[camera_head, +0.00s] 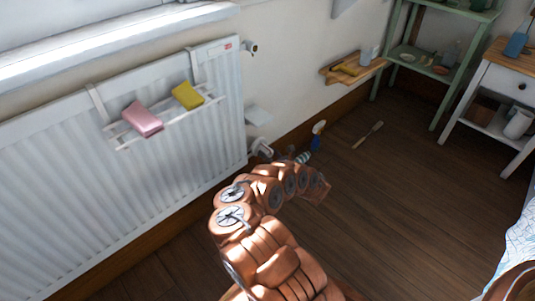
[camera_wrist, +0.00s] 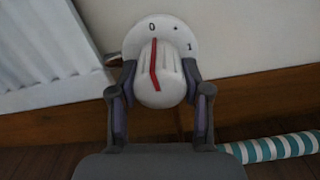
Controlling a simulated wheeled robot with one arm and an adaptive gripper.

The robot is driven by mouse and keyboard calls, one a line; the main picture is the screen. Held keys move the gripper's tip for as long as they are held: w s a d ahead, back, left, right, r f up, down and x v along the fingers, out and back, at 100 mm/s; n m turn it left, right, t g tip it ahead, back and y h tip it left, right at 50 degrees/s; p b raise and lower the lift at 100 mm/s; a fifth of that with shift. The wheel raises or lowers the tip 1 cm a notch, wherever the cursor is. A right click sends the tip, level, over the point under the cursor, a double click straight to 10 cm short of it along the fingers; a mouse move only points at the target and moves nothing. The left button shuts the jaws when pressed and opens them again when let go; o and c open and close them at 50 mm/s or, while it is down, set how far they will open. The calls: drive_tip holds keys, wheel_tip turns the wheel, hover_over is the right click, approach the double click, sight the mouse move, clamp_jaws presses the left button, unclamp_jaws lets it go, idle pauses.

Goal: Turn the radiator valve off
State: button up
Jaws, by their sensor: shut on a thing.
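The radiator valve is a white ribbed knob (camera_wrist: 160,75) on a round white dial in the wrist view. The dial shows a 0 at upper left, a dot, and a 1 at right. The red line on the knob stands nearly upright, its upper end just below and right of the 0. My gripper (camera_wrist: 159,82) is shut on the knob, one finger on each side. In the head view the white valve (camera_head: 262,148) sits low at the radiator's right end. The radiator (camera_head: 170,170) is white and ribbed. My arm hides my fingertips there.
A teal-striped roll (camera_wrist: 275,148) lies just right of my gripper. A pink sponge (camera_head: 143,119) and a yellow one (camera_head: 187,94) rest on the radiator rack. Open floor lies right of my arm.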

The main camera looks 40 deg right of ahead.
sight(271, 154)
drive_tip(key=shift+w, duration=0.1)
drive_tip(key=o, duration=1.2)
drive_tip(key=shift+c, duration=0.2)
drive_tip(key=shift+s+d, duration=0.15)
drive_tip(key=shift+s, duration=0.9)
drive_tip(key=shift+s+r, duration=0.1)
drive_tip(key=shift+s, duration=0.6)
drive_tip(key=s, duration=0.8)
drive_tip(key=shift+s+a, duration=0.25)
drive_tip(key=shift+s, duration=0.05)
